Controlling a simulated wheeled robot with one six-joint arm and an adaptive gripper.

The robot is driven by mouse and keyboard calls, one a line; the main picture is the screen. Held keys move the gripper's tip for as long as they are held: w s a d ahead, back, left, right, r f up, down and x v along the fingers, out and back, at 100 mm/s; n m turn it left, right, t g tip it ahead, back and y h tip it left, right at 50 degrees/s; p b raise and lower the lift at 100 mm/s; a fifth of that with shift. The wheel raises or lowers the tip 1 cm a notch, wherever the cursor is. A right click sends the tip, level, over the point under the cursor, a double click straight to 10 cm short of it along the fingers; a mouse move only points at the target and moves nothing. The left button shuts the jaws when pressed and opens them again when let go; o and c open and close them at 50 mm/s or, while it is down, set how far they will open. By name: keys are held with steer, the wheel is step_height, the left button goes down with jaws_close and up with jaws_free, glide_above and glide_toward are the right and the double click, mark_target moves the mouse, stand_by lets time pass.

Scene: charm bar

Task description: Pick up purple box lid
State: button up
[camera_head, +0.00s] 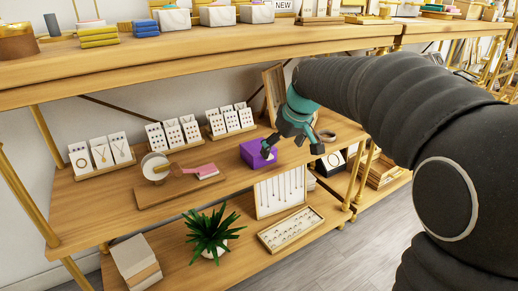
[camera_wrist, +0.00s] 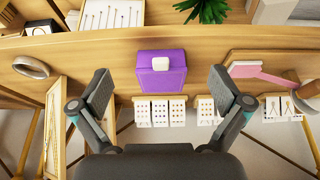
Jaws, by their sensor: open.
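The purple box (camera_head: 258,153) sits on the middle wooden shelf, near its front edge, in the head view. In the wrist view the purple box lid (camera_wrist: 162,72) shows between my fingers, with a pale square knob or tag (camera_wrist: 160,63) on it. My gripper (camera_head: 291,147) is beside and above the box in the head view, and one finger overlaps the box there. In the wrist view my gripper (camera_wrist: 162,95) is open and empty, its two fingers wide apart on either side of the box. I cannot tell whether a finger touches it.
Jewelry display cards (camera_head: 175,133) stand behind the box. A wooden tray (camera_head: 181,185) with a pink item lies left of it. A ring-shaped item (camera_head: 327,135) is at the right. A plant (camera_head: 211,231) and a necklace stand (camera_head: 280,190) are on the lower shelf.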

glide_above(259, 147)
steer(key=s+d, duration=0.1)
steer(key=s, duration=0.1)
steer(key=shift+d+p, duration=0.2)
steer(key=shift+p, duration=0.1)
steer(key=x, duration=0.5)
steer(key=shift+s+b, duration=0.1)
steer(key=shift+b, duration=0.2)
steer(key=c, duration=0.8)
